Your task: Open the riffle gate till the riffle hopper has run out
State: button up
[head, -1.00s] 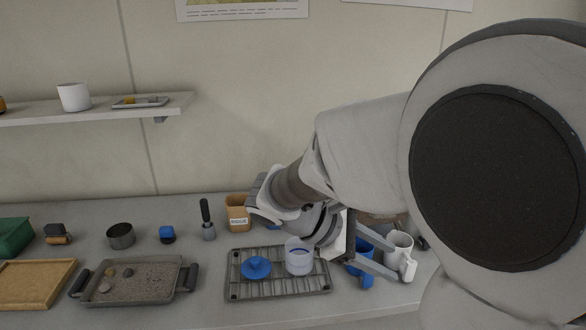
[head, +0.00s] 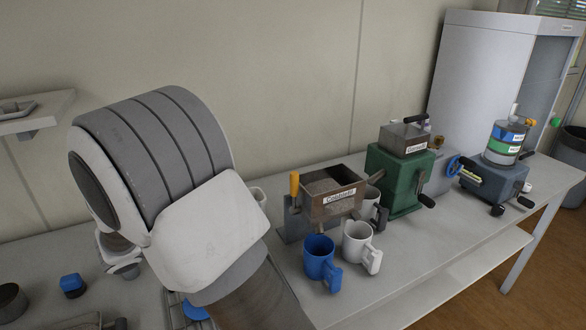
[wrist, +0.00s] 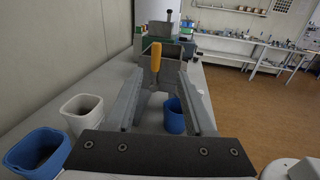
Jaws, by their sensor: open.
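The riffle hopper (head: 334,188) is a brown open-topped box with a white label, standing on the bench in the head view. An upright orange handle (head: 294,184), seemingly the riffle gate's, is at its left side. In the wrist view the handle (wrist: 152,57) stands ahead, in line with the gap between my fingers. My gripper (wrist: 160,75) is open, with nothing held; in the head view my arm hides it. A blue mug (head: 320,262) and a white mug (head: 358,244) stand in front of the hopper. The hopper's contents are hard to make out.
A green machine (head: 400,180) with a labelled box on top stands right of the hopper. Farther right are a blue-grey device (head: 494,178) and a tall white cabinet (head: 490,70). In the wrist view a blue cup (wrist: 38,152) and a white cup (wrist: 83,112) stand at left.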

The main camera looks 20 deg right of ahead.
aim_at(295, 192)
jog(key=x, duration=1.1)
jog(key=b+x, duration=0.1)
jog(key=x, duration=0.5)
jog(key=shift+w, duration=0.35)
jog(key=shift+c, duration=0.2)
grip_shut()
dwell(0.5)
